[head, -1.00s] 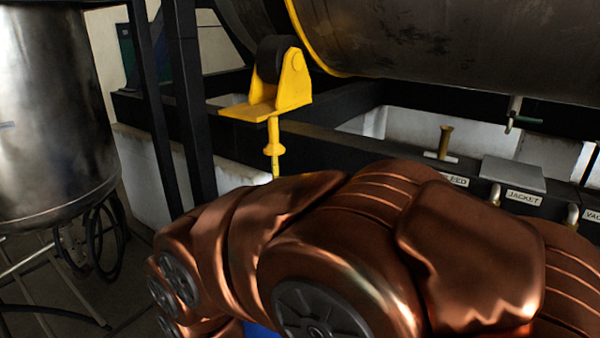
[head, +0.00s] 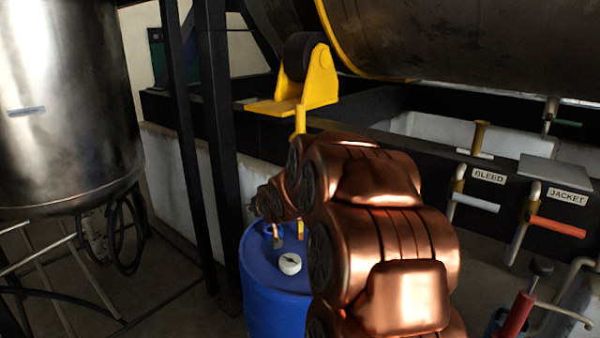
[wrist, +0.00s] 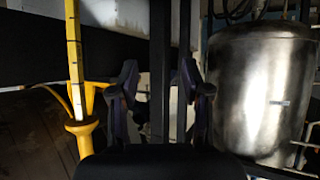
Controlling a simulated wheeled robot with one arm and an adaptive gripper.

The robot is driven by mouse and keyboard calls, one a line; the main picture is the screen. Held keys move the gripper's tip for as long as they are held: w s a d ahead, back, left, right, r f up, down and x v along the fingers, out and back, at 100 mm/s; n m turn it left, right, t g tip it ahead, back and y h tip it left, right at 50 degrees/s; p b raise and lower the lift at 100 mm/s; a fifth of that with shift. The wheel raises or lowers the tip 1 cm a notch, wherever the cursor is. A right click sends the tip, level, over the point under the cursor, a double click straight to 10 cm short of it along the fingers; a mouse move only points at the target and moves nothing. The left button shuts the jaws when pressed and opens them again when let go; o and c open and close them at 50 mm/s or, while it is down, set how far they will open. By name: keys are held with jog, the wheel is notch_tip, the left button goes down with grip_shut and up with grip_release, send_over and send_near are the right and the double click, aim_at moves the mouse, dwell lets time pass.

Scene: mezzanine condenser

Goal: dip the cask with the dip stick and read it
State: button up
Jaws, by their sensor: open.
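The dip stick (wrist: 74,60) is a yellow rod with dark marks and a flared yellow collar (wrist: 82,128), at the left of the wrist view, which looks upside down. In the head view its top (head: 300,120) hangs under a yellow bracket (head: 318,80); my arm hides most of it. My gripper (wrist: 160,95) is open, with nothing between its fingers; the stick stands to one side, apart from them. In the head view my arm hides the gripper. The cask, a blue drum (head: 265,300), stands below my arm, with a white round dial or cap (head: 290,263) on top.
A steel tank (head: 65,110) stands left, with hoses beneath. Black posts (head: 218,130) rise between it and the bracket. A large dark cylinder (head: 470,40) lies overhead. Valve handles by BLEED (head: 489,176) and JACKET (head: 567,197) labels line the right.

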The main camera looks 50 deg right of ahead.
jog(key=d+r+m+t+h+b, duration=0.25)
jog(key=d+t+h, duration=0.2)
jog(key=d, duration=1.45)
jog(key=p+x, duration=0.2)
jog(key=x, duration=0.6)
jog(key=shift+a+r+n+p, duration=0.25)
jog(key=shift+n+p, duration=0.05)
jog(key=shift+n, duration=0.15)
jog(key=shift+w+t+y, duration=0.1)
jog(key=shift+t+y, duration=0.15)
grip_shut()
